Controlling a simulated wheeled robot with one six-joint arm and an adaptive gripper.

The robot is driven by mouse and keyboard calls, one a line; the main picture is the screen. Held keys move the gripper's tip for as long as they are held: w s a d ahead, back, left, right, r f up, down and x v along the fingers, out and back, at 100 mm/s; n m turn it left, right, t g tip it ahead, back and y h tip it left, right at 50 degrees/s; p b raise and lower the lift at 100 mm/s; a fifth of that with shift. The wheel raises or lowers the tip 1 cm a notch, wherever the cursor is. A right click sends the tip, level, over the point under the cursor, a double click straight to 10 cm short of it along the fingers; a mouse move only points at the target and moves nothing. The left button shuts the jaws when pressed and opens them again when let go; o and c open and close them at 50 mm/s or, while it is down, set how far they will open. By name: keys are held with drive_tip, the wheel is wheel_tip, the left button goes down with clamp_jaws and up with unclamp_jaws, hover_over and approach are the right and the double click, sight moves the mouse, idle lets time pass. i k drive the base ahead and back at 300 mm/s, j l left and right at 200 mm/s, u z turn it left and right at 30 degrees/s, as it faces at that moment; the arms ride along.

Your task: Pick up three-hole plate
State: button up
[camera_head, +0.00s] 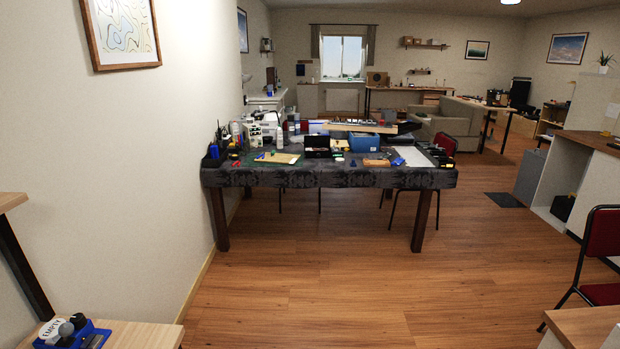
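I cannot make out a three-hole plate for certain; the items on the tables are small at this distance. A small flat tan block (377,162) lies near the front edge of the dark-covered table (330,178), but I cannot tell whether it has holes. A blue panel piece (88,335) with grey and black knobs and a white label reading "EMPTY" (50,328) sits on a light wood surface at the lower left, partly cut by the frame. My gripper is not in view.
The dark-covered table is crowded with bottles, boxes and tools. A wide stretch of wooden floor (330,285) in front is clear. A white wall runs along the left. A red chair (600,240) and a counter (595,142) stand at the right.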

sight(398, 161)
drive_tip(key=i, duration=2.6)
drive_tip(key=i+j, duration=0.1)
drive_tip(key=i, duration=2.5)
drive_tip(key=i+z, duration=0.15)
drive_tip(key=z, duration=0.3)
drive_tip(key=i+l+z, duration=0.1)
drive_tip(key=z, duration=0.35)
drive_tip(key=i+z, duration=0.15)
drive_tip(key=z, duration=0.3)
drive_tip(key=i+j, duration=0.1)
drive_tip(key=i, duration=0.3)
drive_tip(key=z, duration=0.05)
